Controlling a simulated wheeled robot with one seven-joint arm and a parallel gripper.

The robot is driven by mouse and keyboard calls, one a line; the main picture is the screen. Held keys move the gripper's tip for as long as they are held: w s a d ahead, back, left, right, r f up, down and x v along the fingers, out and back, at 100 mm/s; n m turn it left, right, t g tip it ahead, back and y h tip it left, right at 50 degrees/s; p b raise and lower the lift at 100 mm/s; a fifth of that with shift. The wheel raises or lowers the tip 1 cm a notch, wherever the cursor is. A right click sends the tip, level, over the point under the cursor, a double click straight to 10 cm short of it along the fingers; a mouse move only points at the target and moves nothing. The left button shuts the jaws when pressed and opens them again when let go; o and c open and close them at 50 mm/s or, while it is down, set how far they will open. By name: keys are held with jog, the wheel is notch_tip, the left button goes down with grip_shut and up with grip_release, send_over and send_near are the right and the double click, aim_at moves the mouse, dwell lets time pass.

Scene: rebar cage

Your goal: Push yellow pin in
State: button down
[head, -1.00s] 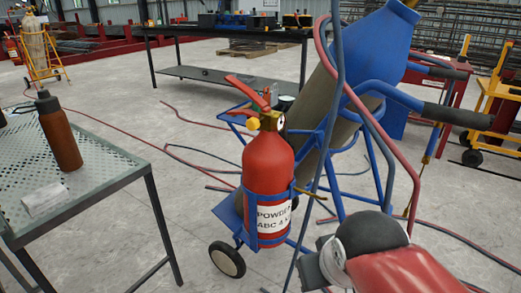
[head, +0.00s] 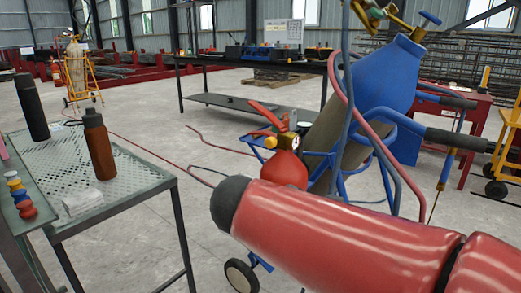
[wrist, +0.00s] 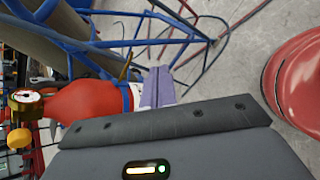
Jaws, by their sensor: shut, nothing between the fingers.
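The yellow pin (head: 270,142) is a small round knob on the head of the red fire extinguisher (head: 284,170), which stands on a blue cart. In the wrist view the extinguisher (wrist: 85,97) appears sideways, its yellow pin (wrist: 19,139) at the left edge beside the round gauge (wrist: 27,103). My gripper (wrist: 158,88) is shut and empty. Its pale purple fingers show in front of the extinguisher's lower body, well to the right of the pin; contact cannot be told. In the head view my red arm hides the gripper and the extinguisher's lower body.
A blue gas cylinder (head: 385,75) leans on the cart behind, with hoses (head: 352,90) hanging close to the extinguisher. A perforated table (head: 135,180) with a brown bottle (head: 99,145) stands at left. Open floor (head: 215,150) lies between the table and the cart.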

jog(key=w+a+r+n+t+h, duration=0.1)
jog(key=w+a+r+n+t, duration=0.15)
jog(key=a, duration=0.25)
jog(key=w+a+r+n+t+h, duration=0.1)
jog(key=a+r+n, duration=0.1)
jog(key=a+n, duration=0.15)
jog(key=n+t, duration=0.4)
jog(key=t, duration=0.1)
send_near(268, 144)
jog(key=w+a+v, duration=0.1)
jog(key=v, duration=0.6)
jog(key=shift+s+d+g+h, duration=0.1)
jog(key=shift+s+g+h, duration=0.15)
jog(key=shift+s+h, duration=0.1)
jog(key=shift+w+d, duration=0.1)
jog(key=x, duration=1.3)
jog(key=shift+w+d, duration=0.25)
jog(key=shift+w, duration=0.05)
jog(key=shift+p+x, duration=0.4)
jog(key=shift+x, duration=0.95)
jog(key=shift+s+a, duration=0.1)
